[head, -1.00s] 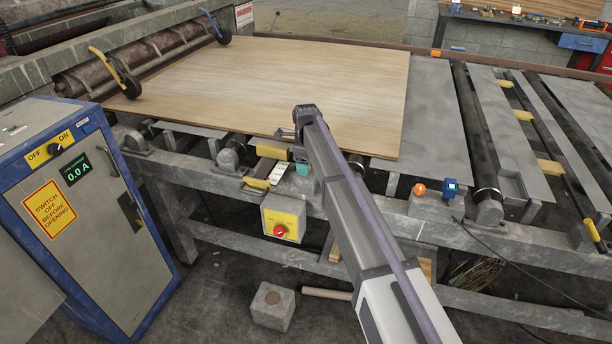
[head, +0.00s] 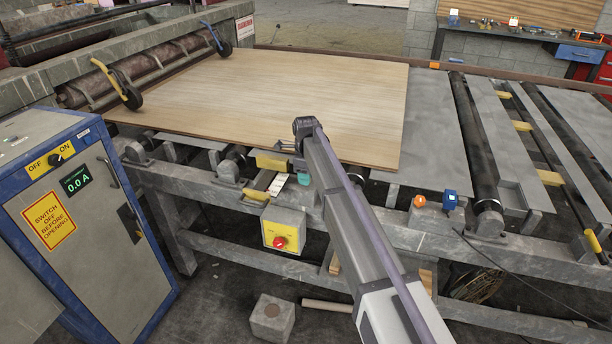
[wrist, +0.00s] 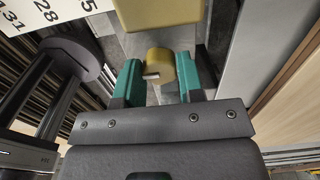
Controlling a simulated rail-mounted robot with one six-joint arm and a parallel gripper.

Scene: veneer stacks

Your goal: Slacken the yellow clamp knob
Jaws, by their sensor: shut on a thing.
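The yellow clamp knob (wrist: 160,62) is a short round cylinder with a small pale mark near its lower edge. It sits between the two green fingers of my gripper (wrist: 160,74) in the wrist view, and the gripper is shut on it. A larger yellow block (wrist: 172,12) is just beyond the knob. In the head view my gripper (head: 301,172) is at the front edge of the machine. The yellow block (head: 270,160) shows beside it there, but my arm and gripper hide the knob.
A wood sheet (head: 270,95) lies on the machine bed behind my gripper. A numbered white scale (wrist: 50,15) is close by at the upper left of the wrist view. A yellow box with a red button (head: 282,228) hangs below. A blue-framed cabinet (head: 85,220) stands left.

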